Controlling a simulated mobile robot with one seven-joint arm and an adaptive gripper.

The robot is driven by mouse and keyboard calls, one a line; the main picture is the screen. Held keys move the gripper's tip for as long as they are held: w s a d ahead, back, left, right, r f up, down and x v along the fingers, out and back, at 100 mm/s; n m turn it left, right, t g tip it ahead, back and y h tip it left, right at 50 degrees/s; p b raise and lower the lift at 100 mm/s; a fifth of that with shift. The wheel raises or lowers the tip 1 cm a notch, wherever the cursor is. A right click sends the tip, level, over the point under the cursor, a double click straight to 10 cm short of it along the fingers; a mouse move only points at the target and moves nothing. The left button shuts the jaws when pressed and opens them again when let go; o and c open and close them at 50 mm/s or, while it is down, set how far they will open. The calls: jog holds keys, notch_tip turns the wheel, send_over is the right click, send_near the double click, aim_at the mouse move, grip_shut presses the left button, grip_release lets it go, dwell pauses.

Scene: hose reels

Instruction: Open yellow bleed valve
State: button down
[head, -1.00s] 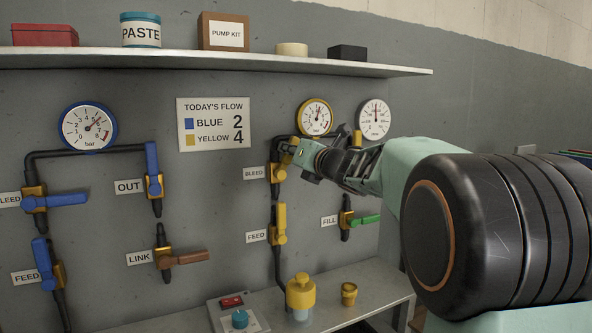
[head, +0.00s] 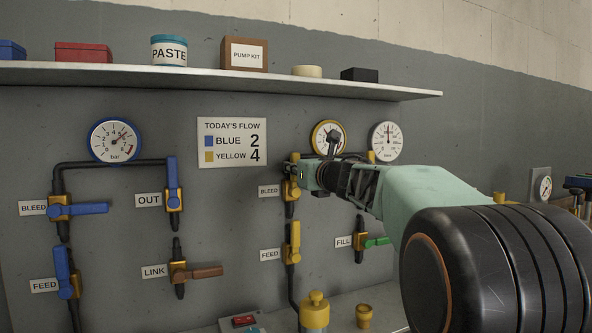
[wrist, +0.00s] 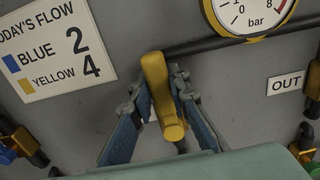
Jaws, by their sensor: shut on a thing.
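The yellow bleed valve (head: 291,190) is on the wall beside its BLEED label, above the yellow feed valve (head: 292,243). My gripper (head: 303,173) is at the top of the bleed valve and hides part of its handle. In the wrist view the yellow handle (wrist: 157,85) stands between the two blue-padded fingers of my gripper (wrist: 162,112), which are shut on it. The handle runs up and down in that view.
A yellow-rimmed gauge (head: 328,138), partly covered by my gripper, sits just above. The fill valve (head: 361,241) with a green handle is to the lower right. A flow sign (head: 232,142) hangs to the left. A shelf (head: 220,78) runs overhead; a yellow-capped bottle (head: 314,312) stands below.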

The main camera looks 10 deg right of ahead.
jog(key=shift+f, duration=0.1)
jog(key=c, duration=1.8)
grip_release()
jog(key=shift+s, duration=0.1)
jog(key=v, duration=1.2)
